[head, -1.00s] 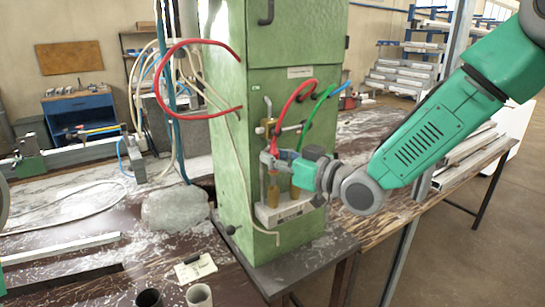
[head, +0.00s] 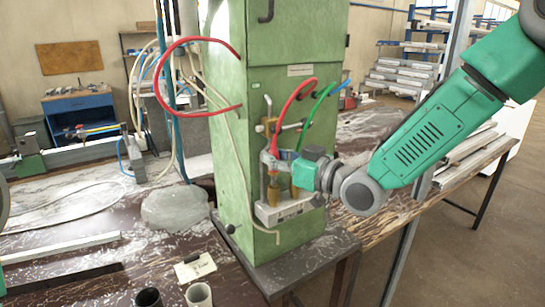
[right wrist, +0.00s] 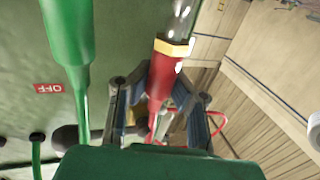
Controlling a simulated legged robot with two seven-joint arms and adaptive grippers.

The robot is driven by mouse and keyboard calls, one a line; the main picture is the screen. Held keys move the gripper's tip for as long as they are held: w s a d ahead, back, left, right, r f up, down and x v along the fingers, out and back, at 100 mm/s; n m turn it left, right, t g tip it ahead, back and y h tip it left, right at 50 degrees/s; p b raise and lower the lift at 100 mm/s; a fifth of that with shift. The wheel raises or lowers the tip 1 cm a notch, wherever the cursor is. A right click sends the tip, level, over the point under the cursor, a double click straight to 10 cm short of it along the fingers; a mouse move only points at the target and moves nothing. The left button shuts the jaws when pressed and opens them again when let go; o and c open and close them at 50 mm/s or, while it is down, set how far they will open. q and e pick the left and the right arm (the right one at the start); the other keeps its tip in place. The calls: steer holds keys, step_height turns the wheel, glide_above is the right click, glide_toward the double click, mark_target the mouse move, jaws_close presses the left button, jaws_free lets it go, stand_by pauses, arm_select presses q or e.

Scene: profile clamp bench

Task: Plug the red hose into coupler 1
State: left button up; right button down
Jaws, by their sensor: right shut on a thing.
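The red hose (head: 289,101) arcs from the front of the green cabinet down to my right gripper (head: 271,158). In the right wrist view my right gripper (right wrist: 160,110) is shut on its red end piece (right wrist: 165,75), between the two fingers. A brass ring and a clear, dark section show just beyond the red piece. In the head view the hose end is beside the brass fitting (head: 264,128), above the amber bowls (head: 274,193). I cannot read which coupler is number 1, and whether the hose end touches one is hidden. My left gripper is not in view.
A green hose (head: 313,112) hangs close beside the red one and also shows in the wrist view (right wrist: 70,45). A large red loop (head: 160,75) sticks out from the cabinet's left side. Two cups (head: 199,295) and a small card (head: 195,268) are on the bench in front.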

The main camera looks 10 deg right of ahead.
mark_target(278, 172)
steer(key=shift+f+b, duration=1.5)
steer(key=shift+f, duration=0.3)
stand_by(2.0)
steer(key=c, duration=1.5)
jaws_free()
steer(key=shift+s+d, duration=0.1)
steer(key=p+v, duration=0.1)
steer(key=v, duration=0.8)
